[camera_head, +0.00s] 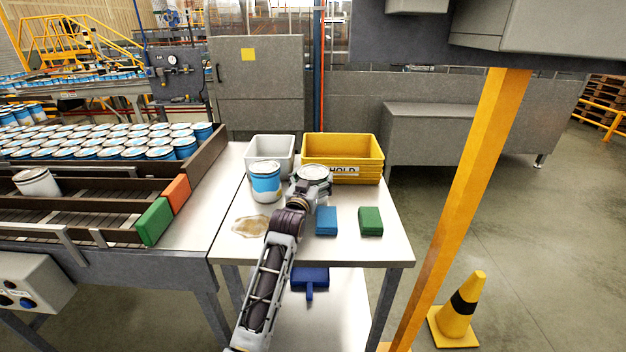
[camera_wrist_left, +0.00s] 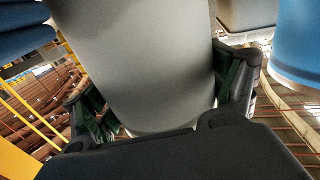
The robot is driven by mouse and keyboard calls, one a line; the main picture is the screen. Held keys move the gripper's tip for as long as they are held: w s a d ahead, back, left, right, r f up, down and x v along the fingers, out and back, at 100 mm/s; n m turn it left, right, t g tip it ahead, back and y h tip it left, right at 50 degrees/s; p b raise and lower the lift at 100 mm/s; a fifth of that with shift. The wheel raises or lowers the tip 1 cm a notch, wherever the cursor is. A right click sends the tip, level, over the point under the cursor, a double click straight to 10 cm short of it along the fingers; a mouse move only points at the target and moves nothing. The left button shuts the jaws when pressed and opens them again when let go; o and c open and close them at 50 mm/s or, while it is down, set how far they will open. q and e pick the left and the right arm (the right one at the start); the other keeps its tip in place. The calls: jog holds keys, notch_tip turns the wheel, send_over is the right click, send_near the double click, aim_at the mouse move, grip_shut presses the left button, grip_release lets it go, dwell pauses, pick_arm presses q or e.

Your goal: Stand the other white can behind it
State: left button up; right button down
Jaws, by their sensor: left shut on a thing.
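My left gripper (camera_head: 310,187) is shut around a white can whose lid (camera_head: 314,172) shows above the fingers in the head view. In the left wrist view the pale, plain side of this can (camera_wrist_left: 140,55) fills the space between the two dark fingers. The gripper hides its lower part in the head view, so I cannot tell whether it touches the table. Another white can (camera_head: 37,182) stands on the conveyor at the far left. A blue-labelled can (camera_head: 265,183) stands on the table just left of my gripper. My right gripper is not in view.
A grey bin (camera_head: 257,150) and yellow bins (camera_head: 340,147) stand at the table's back. Many blue cans (camera_head: 110,145) fill the conveyor behind a rail.

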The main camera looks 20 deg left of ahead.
pick_arm(q)
jog(key=shift+f, duration=0.1)
jog(key=o, duration=1)
jog(key=shift+s, duration=0.1)
jog(key=shift+s, duration=0.75)
jog(key=s+b, duration=0.1)
jog(key=s, duration=0.4)
jog(key=shift+s+d, duration=0.1)
jog(key=shift+s, duration=0.25)
jog(key=shift+s+b, duration=0.3)
jog(key=shift+s, duration=2)
